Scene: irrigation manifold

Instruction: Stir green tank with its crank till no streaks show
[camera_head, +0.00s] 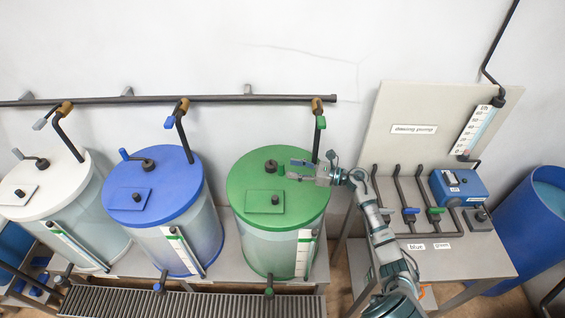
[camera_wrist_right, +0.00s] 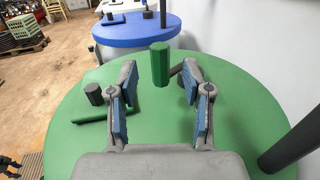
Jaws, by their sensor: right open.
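The green tank has a green lid (camera_head: 246,180) and a pale, translucent wall (camera_head: 265,250); I cannot make out streaks in it. The crank's dark hub (camera_head: 271,166) stands on the lid. In the right wrist view the crank's upright green handle (camera_wrist_right: 160,63) shows between the fingertips, slightly beyond them, with a gap on each side. Part of the dark crank arm shows behind the right-hand finger. My right gripper (camera_head: 296,170) is open above the lid, pointing left toward the hub; its blue-padded fingers (camera_wrist_right: 160,98) show in the wrist view.
A square hatch with a black knob (camera_head: 265,200) lies on the green lid. A dark pipe (camera_head: 318,140) comes down behind the lid. Blue (camera_head: 150,185) and white (camera_head: 40,180) tanks stand to the left. The dosing pump bench (camera_head: 470,255) is at the right.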

